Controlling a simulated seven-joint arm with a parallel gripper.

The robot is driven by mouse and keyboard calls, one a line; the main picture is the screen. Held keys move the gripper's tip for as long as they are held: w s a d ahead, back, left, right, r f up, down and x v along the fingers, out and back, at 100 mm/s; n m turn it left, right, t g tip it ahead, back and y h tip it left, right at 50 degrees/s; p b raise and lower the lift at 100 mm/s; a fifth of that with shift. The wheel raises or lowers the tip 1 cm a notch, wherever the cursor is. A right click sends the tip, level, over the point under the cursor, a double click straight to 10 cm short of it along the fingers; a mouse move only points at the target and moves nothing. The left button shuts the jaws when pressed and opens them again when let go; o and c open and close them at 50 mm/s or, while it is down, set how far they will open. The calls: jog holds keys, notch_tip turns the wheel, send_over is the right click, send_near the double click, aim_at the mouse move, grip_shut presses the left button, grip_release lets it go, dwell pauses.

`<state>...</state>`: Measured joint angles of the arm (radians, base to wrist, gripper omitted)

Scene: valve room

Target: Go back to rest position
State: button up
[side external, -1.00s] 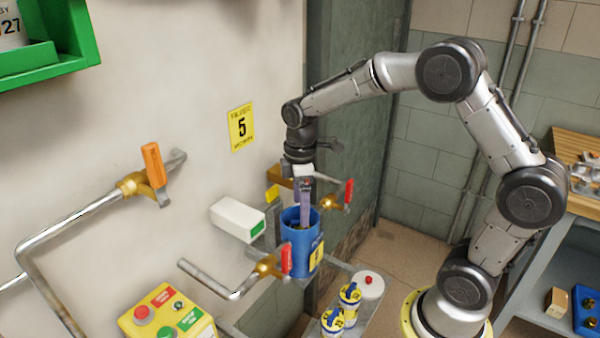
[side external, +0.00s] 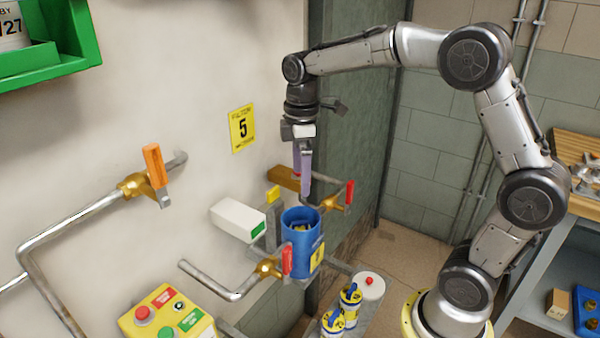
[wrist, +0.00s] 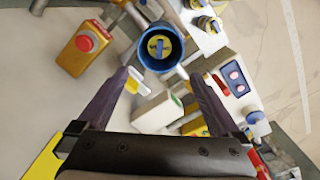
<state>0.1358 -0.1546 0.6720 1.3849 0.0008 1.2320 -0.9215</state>
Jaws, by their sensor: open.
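My gripper (side external: 303,188) points down above the blue bin (side external: 301,217), with its fingertips a little over the rim. In the wrist view my gripper (wrist: 172,95) has its two purple fingers wide apart with nothing held between them. The blue bin (wrist: 146,62) lies beyond the fingertips there, and a yellow-and-blue item (wrist: 158,46) rests inside it. My arm is bent, with its elbow high at the right.
Red-handled valves (side external: 287,260) (side external: 349,193) stand close around the bin. A white box (side external: 238,219) is left of it. An orange-handled valve (side external: 155,168), a yellow button box (side external: 167,318) and yellow-and-blue cans (side external: 350,296) are nearby. Space above my gripper is clear.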

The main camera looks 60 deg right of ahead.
jog(key=s+a+r+m+t, duration=0.1)
jog(key=s+a+r+t, duration=0.25)
jog(key=s+r, duration=0.6)
jog(key=s+a+f+m+t, duration=0.1)
jog(key=s+f+m+t, duration=0.1)
jog(key=s+f+m, duration=0.4)
jog(key=s+m, duration=0.2)
jog(key=s, duration=0.3)
jog(key=shift+a+f, duration=0.25)
